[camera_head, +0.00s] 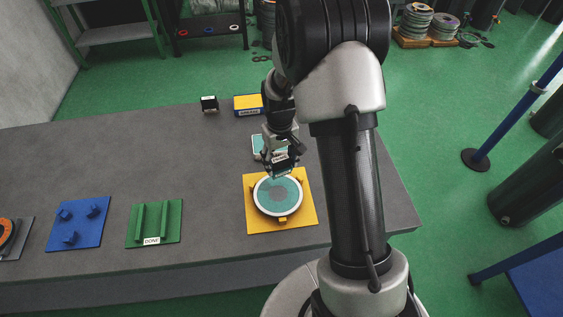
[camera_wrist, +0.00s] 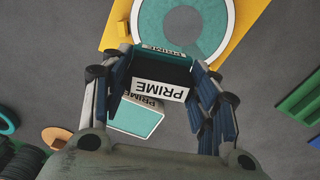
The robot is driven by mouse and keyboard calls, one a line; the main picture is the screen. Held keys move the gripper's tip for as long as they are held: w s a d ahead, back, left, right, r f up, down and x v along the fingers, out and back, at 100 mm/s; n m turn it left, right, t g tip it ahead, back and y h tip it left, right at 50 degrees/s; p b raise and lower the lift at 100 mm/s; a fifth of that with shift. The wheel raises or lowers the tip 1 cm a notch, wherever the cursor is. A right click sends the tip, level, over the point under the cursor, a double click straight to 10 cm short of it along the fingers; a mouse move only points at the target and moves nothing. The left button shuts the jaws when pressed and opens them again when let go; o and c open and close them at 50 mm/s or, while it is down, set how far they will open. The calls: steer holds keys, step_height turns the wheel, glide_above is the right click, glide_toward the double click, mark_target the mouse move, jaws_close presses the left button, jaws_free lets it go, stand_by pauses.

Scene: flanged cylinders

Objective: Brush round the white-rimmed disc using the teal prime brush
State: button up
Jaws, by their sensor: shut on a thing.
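The white-rimmed disc (camera_head: 278,211) lies on a yellow plate (camera_head: 253,222) on the grey table. Its face shows teal around a grey middle; the wrist view shows part of it at the top (camera_wrist: 152,30). My gripper (camera_head: 281,158) is above the disc's far edge. It is shut on the teal prime brush (camera_head: 281,166), whose white PRIME label faces the wrist camera (camera_wrist: 160,90). The brush's tip is at or just above the disc's edge; I cannot tell whether it touches. A white-edged teal tray (camera_head: 257,150) is behind the disc, partly hidden by my gripper.
A green plate with two rails and a DONE label (camera_head: 153,241) and a blue plate with pegs (camera_head: 90,233) are left of the disc. A yellow box (camera_head: 248,105) and a small black block (camera_head: 209,104) stand at the table's back. The left middle of the table is bare.

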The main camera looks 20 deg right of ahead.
mark_target(280, 159)
steer(key=shift+r+p, duration=0.95)
steer(key=shift+r, duration=0.7)
